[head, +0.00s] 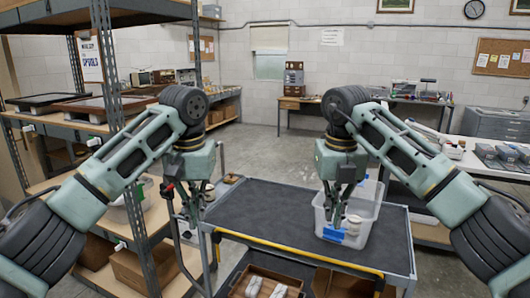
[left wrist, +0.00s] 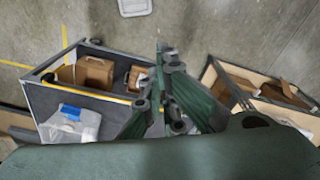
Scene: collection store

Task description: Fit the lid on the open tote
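A clear plastic tote (head: 366,233) with a blue label stands open on the right side of the cart top. In the left wrist view it shows at lower left (left wrist: 88,122). A small pale round item (head: 353,226) shows inside it. My right gripper (head: 337,208) points down at the tote's left part, its fingers apart; contact with the tote is unclear. My left gripper (head: 182,212) hangs empty and open beside the cart's left end. A pale rectangular piece (left wrist: 135,7) lies on the floor in the left wrist view, possibly the lid.
The dark cart top (head: 265,215) is clear left of the tote. A yellow strip runs along its front edge. Boxes (head: 266,284) stand on the cart's lower shelf. A shelving rack (head: 112,125) stands close on the left. A white table (head: 480,160) holds several items at right.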

